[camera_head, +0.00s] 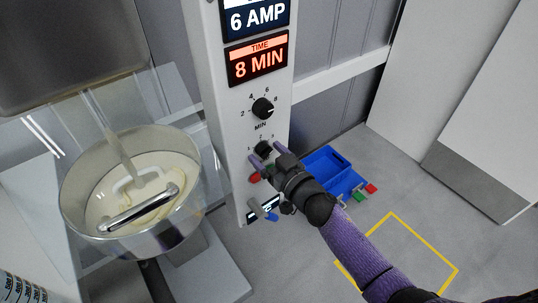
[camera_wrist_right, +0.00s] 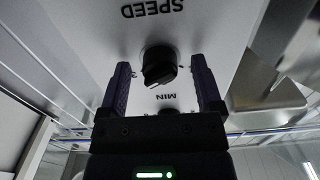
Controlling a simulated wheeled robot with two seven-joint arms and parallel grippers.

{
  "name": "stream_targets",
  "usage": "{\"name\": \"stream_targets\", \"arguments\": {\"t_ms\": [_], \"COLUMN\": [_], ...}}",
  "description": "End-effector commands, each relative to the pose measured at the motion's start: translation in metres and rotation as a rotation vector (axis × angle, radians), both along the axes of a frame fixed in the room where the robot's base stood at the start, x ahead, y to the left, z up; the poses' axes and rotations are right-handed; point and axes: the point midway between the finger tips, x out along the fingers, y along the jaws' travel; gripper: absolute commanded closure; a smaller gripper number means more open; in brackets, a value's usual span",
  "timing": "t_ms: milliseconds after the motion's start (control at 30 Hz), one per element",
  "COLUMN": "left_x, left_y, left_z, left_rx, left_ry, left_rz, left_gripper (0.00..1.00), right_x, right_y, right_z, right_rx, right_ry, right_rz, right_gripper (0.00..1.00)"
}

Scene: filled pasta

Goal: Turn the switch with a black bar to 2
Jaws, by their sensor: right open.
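A light grey control panel (camera_head: 217,80) carries two black knobs. The lower switch (camera_head: 263,147) has marks 1, 2 and 3 around it; in the wrist view this dark switch (camera_wrist_right: 159,65) shows a raised bar below the upside-down word SPEED. Which mark its bar points at is unclear. My right gripper (camera_head: 266,156) is open at this switch, its purple fingers on either side. In the wrist view the right gripper (camera_wrist_right: 160,78) shows gaps between both fingers and the switch. My left gripper is out of view.
The upper MIN knob (camera_head: 262,107) sits above my right gripper, below displays reading 6 AMP (camera_head: 257,18) and 8 MIN (camera_head: 258,62). A blue bin (camera_head: 325,165) and red and green parts lie behind my arm.

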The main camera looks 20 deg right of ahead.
Motion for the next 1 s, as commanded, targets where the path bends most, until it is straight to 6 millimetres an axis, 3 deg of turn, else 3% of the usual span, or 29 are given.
{"name": "stream_targets", "arguments": {"t_ms": [67,467,767,1000], "left_x": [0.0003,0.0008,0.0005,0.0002], "left_y": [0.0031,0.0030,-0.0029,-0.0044], "left_z": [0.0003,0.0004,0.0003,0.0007], "left_rx": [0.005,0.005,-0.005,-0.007], "left_ry": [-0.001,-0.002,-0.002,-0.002], "left_rz": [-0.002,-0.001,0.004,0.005], "left_gripper": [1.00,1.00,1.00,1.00], "right_x": [-0.0002,-0.0004,-0.0004,-0.0004], "right_y": [-0.0001,-0.0003,-0.0003,-0.0006], "right_z": [0.0001,0.0000,-0.0001,-0.0001], "right_rx": [0.000,0.001,-0.023,-0.143], "right_ry": [0.000,0.000,-0.008,-0.052], "right_rz": [0.000,-0.001,-0.001,-0.001], "right_gripper": [0.16,0.99,1.00,1.00]}}
